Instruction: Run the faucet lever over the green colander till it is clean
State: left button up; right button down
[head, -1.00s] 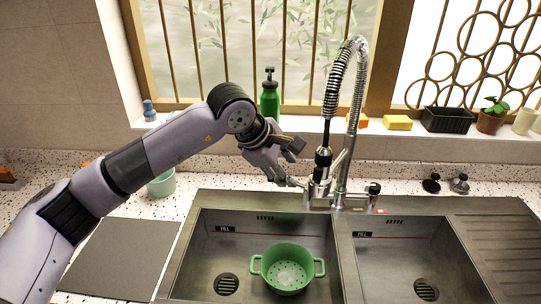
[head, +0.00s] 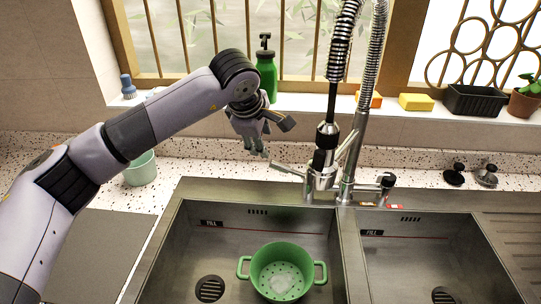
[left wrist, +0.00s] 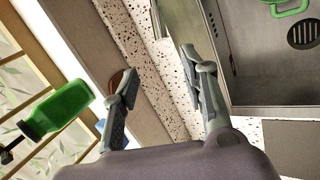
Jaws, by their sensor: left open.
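The green colander (head: 281,270) sits upright in the left sink basin, with a pale patch inside its bottom. Its rim also shows at the top right of the left wrist view (left wrist: 290,10). The chrome faucet (head: 322,165) stands behind the sinks, its lever (head: 287,168) pointing left from the base. The spray head hangs near the faucet base, and no water is visible. My left gripper (head: 256,148) is open and empty, just left of and above the lever tip, apparently apart from it. In the left wrist view its fingers (left wrist: 165,85) are spread over speckled counter. My right gripper is not in view.
A green soap bottle (head: 266,75) stands on the sill behind my left gripper. Sponges (head: 417,102), a black planter (head: 474,100) and a potted plant line the sill. A pale green cup (head: 140,168) is on the counter behind my forearm. The right basin (head: 420,255) is empty.

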aim_at(272, 163)
pick_arm(q)
jog(key=b+x, duration=0.1)
jog(key=x, duration=0.4)
jog(key=b+x, duration=0.1)
jog(key=x, duration=0.3)
jog(key=shift+d+f+b, duration=0.15)
jog(key=shift+f+b, duration=0.2)
jog(key=shift+f, duration=0.15)
jog(key=b+x, duration=0.1)
jog(key=x, duration=0.3)
jog(key=shift+w+f+b, duration=0.2)
jog(key=shift+f+b, duration=0.05)
jog(key=shift+b, duration=0.1)
jog(key=shift+w+d+f, duration=0.15)
jog(key=shift+w+f, duration=0.25)
jog(key=shift+f, duration=0.15)
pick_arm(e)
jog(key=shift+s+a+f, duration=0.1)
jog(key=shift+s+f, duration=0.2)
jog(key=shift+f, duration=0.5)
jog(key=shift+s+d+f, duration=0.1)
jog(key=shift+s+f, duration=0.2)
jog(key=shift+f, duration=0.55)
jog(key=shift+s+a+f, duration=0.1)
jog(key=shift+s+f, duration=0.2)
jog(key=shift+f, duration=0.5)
pick_arm(q)
jog(key=shift+c, duration=0.3)
grip_shut()
